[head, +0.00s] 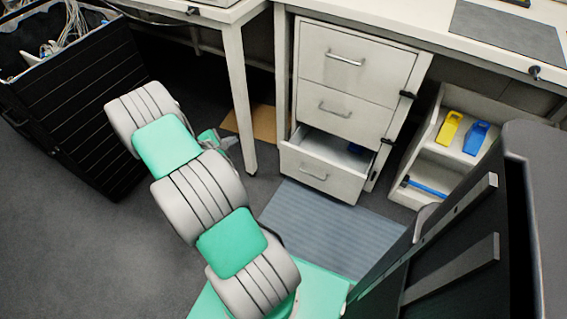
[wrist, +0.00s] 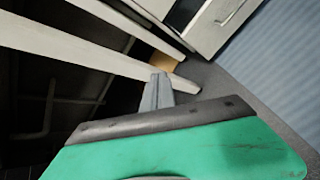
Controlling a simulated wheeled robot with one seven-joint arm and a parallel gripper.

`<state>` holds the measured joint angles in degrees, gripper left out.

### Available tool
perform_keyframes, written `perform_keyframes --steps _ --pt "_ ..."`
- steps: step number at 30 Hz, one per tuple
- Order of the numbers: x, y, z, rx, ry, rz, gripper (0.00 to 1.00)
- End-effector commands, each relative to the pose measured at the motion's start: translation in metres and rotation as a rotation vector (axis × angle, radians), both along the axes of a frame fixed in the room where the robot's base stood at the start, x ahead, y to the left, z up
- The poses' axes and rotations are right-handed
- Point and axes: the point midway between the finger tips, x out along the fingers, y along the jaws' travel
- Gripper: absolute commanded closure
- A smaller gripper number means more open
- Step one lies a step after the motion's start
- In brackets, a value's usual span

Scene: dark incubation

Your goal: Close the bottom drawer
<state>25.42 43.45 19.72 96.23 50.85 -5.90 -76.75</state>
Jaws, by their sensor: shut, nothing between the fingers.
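The white drawer cabinet (head: 355,85) stands under the desk in the head view. Its bottom drawer (head: 322,170) is pulled partly out, and a slice of its inside shows above the front. The two drawers above it look closed. The bottom drawer's bar handle (head: 314,175) faces me. In the wrist view a drawer front with a handle (wrist: 231,12) shows at the top right, cut off by the edge. My gripper (head: 228,143) is to the left of the open drawer, apart from it, near a desk leg. In the wrist view my gripper (wrist: 157,92) is shut and empty.
A white desk leg (head: 241,100) stands between my gripper and the cabinet's left side. A black crate with cables (head: 75,110) is at the left. A shelf unit (head: 425,160) with a yellow and a blue item is at the right. A blue-grey mat (head: 330,228) lies before the drawer.

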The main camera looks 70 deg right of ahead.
Motion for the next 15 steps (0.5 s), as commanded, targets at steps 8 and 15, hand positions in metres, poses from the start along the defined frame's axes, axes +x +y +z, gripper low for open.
perform_keyframes --steps 8,15 --pt "-0.098 -0.054 -0.165 -0.199 0.618 0.249 1.0" --pt "-0.109 -0.07 -0.178 -0.219 0.695 0.282 1.0"
